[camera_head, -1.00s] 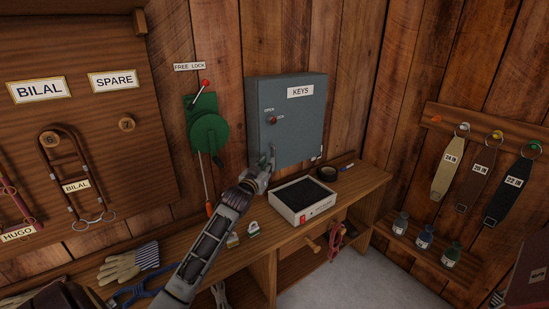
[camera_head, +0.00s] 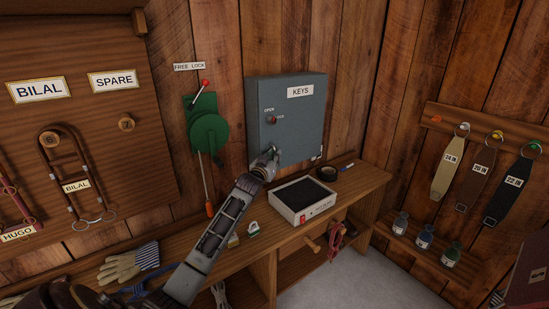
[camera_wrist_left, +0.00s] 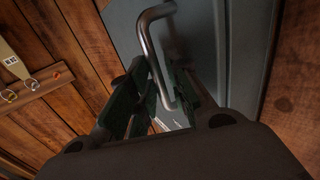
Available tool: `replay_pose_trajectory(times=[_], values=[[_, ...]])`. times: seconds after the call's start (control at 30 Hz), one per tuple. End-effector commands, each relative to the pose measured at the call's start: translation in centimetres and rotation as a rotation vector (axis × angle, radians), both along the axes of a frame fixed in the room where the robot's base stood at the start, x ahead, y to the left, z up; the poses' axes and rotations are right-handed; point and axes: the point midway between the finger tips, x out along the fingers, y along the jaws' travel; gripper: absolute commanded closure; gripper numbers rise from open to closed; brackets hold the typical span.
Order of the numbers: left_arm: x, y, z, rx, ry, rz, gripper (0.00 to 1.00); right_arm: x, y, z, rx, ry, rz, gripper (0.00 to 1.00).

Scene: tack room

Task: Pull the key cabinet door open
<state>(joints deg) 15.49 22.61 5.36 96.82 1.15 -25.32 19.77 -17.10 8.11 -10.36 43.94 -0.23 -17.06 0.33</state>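The grey-blue key cabinet (camera_head: 306,123) hangs on the plank wall, labelled KEYS; its door looks shut. A reddish-brown knob (camera_head: 272,120) with small OPEN and lock lettering sits on the door's left part. My left gripper (camera_head: 272,157) is at the lower left of the door and partly covers the handle there. In the left wrist view the bent metal handle (camera_wrist_left: 152,48) runs down between the green-padded fingers of the left gripper (camera_wrist_left: 172,88). The fingers stand apart, with gaps beside the bar; firm contact is not visible. My right gripper is not in view.
Below the cabinet is a wooden bench (camera_head: 355,188) with a black-topped white box (camera_head: 302,199), a dark roll (camera_head: 327,173) and gloves (camera_head: 125,265). A green lever device (camera_head: 208,132) is on the wall to the left. Straps (camera_head: 475,178) hang at right.

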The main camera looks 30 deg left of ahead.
Motion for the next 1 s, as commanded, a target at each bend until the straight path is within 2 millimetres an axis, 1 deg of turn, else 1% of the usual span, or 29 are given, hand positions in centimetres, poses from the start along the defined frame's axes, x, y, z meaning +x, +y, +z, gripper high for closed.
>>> replay_pose_trajectory(times=[0.17, 0.47, 0.5, 0.63, 1.0], values=[[0.56, 0.11, 0.01, 0.0, 0.0, 0.0, 0.81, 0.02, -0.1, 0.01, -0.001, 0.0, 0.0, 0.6], [0.63, 0.12, 0.01, 0.001, 0.0, 0.0, 0.81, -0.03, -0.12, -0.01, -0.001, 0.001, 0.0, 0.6], [0.63, 0.12, 0.01, 0.001, 0.0, 0.0, 0.83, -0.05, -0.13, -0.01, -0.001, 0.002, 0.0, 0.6], [0.62, 0.11, 0.0, 0.001, 0.0, 0.0, 0.99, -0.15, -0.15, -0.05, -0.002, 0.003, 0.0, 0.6], [0.62, 0.1, -0.01, 0.001, 0.0, 0.0, 1.0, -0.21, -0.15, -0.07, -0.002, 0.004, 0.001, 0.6]])
